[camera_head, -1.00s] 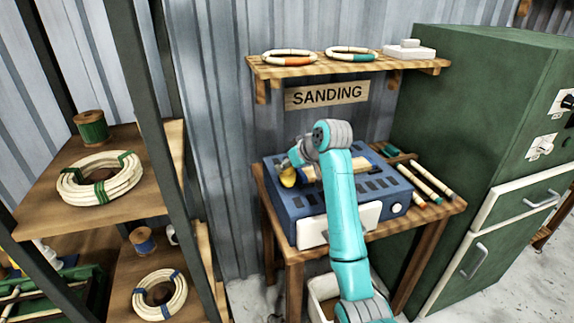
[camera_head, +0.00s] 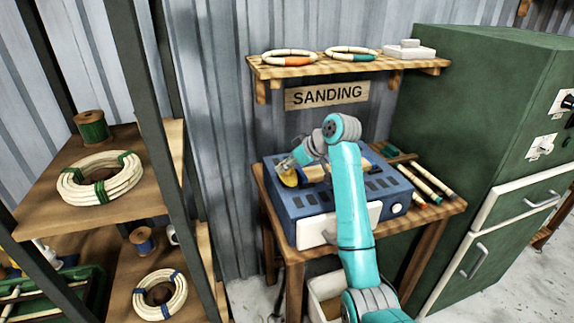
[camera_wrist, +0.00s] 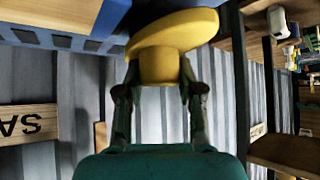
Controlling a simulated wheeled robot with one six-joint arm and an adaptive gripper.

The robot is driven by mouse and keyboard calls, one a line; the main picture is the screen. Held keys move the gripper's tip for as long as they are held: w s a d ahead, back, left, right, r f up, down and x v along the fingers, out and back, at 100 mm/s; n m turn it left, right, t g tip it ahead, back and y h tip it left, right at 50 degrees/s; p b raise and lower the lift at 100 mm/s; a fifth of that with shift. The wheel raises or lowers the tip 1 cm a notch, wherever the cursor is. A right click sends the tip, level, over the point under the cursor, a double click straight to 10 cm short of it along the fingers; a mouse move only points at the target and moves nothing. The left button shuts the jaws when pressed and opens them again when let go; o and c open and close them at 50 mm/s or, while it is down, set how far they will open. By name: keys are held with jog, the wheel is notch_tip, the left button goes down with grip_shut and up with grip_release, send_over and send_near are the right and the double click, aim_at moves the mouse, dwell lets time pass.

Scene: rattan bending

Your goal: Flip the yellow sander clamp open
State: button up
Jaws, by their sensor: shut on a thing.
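The blue sander (camera_head: 310,208) stands on the wooden table under the SANDING sign. Its yellow clamp (camera_head: 288,176) shows at the sander's back left corner in the head view. In the wrist view the yellow clamp (camera_wrist: 168,55) fills the top middle, with a wide rounded top and a narrower stem. My gripper (camera_wrist: 160,85) has its two fingers on either side of the stem and is shut on it. In the head view my gripper (camera_head: 286,166) is small and partly hidden by my wrist. My arm hides part of the sander's middle.
Several rattan poles (camera_head: 427,180) lie on the table's (camera_head: 452,205) right side. A shelf (camera_head: 345,66) with two rattan rings hangs above. A green cabinet (camera_head: 470,120) stands close on the right, a rack (camera_head: 60,205) with rattan coils on the left.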

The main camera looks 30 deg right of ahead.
jog(key=o, duration=1.2)
jog(key=shift+c, duration=0.2)
jog(key=v, duration=1.2)
